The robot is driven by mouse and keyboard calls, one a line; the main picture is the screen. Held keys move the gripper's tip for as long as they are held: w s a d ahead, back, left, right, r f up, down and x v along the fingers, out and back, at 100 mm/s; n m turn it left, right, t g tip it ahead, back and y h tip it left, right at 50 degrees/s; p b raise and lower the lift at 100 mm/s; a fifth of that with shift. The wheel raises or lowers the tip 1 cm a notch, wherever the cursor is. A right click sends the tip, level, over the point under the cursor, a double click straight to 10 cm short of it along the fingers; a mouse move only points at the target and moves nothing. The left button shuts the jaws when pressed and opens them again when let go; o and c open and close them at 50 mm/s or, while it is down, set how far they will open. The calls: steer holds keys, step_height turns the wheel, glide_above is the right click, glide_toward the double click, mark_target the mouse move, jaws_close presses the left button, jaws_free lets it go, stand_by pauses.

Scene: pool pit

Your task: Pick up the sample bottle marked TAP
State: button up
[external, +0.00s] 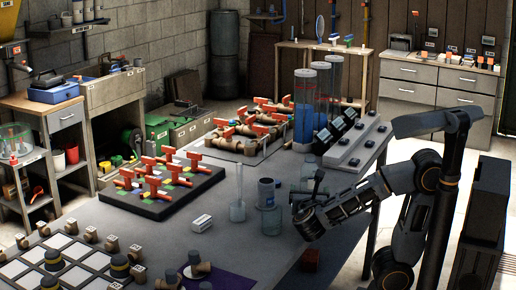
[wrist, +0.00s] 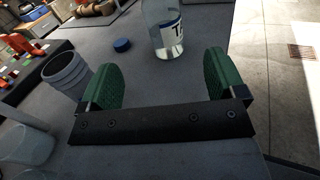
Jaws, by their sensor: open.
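The sample bottle (wrist: 166,36) is clear, with a white and blue label showing the letters "TA"; the rest of the label is turned away. It stands upright on the grey table in the wrist view, its top cut off by the frame. My gripper (wrist: 161,72) is open and empty, its two green pads apart. The bottle is just beyond the fingertips, roughly in line with the gap and not between the pads. In the external view my gripper (external: 306,200) is low over the table's right part, and the bottle is hard to make out behind it.
A grey ribbed cup (wrist: 66,74) stands close to the left pad, with a clear beaker (wrist: 25,146) nearer the left edge. A blue cap (wrist: 122,45) lies left of the bottle. A tall glass cylinder (external: 237,196) stands farther left. The table's right edge is close.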

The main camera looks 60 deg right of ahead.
mark_target(310, 178)
steer(key=x, duration=0.2)
steer(key=b+x, duration=0.1)
steer(key=x, duration=0.4)
steer(key=shift+s+d+f, duration=0.1)
steer(key=shift+d+f, duration=0.05)
steer(key=shift+f, duration=0.15)
steer(key=shift+b+x, duration=0.9)
steer(key=shift+x, duration=2.3)
steer(key=shift+r, duration=0.1)
steer(key=c, duration=1.1)
